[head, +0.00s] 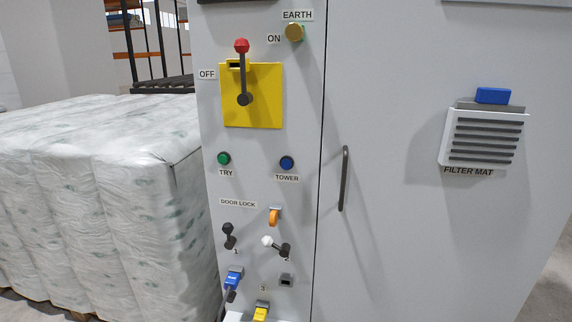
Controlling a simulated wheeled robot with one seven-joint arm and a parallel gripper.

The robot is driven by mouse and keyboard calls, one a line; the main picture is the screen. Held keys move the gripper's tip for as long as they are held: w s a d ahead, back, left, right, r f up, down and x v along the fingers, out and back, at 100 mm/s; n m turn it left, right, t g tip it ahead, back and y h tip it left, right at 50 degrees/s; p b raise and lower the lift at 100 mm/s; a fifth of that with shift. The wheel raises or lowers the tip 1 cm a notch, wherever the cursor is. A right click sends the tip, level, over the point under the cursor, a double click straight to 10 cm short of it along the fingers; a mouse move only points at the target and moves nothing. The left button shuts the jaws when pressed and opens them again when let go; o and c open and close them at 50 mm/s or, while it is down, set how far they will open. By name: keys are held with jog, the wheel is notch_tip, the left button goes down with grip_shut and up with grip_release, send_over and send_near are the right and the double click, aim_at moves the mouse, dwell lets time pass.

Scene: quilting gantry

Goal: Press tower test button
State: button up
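The tower test button (287,163) is a round blue button in a dark ring on the grey cabinet front, with the label TOWER (287,178) right below it. It sits to the right of a green button (223,159) labelled TRY, at about the same height. Nothing covers the blue button. My gripper is not in the head view.
Above the buttons is a yellow switch plate (265,110) with a red-tipped lever. Below are door lock levers (229,236) and blue and yellow plugs (233,279). A door handle (344,178) stands out at right. Wrapped bales (90,190) fill the left.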

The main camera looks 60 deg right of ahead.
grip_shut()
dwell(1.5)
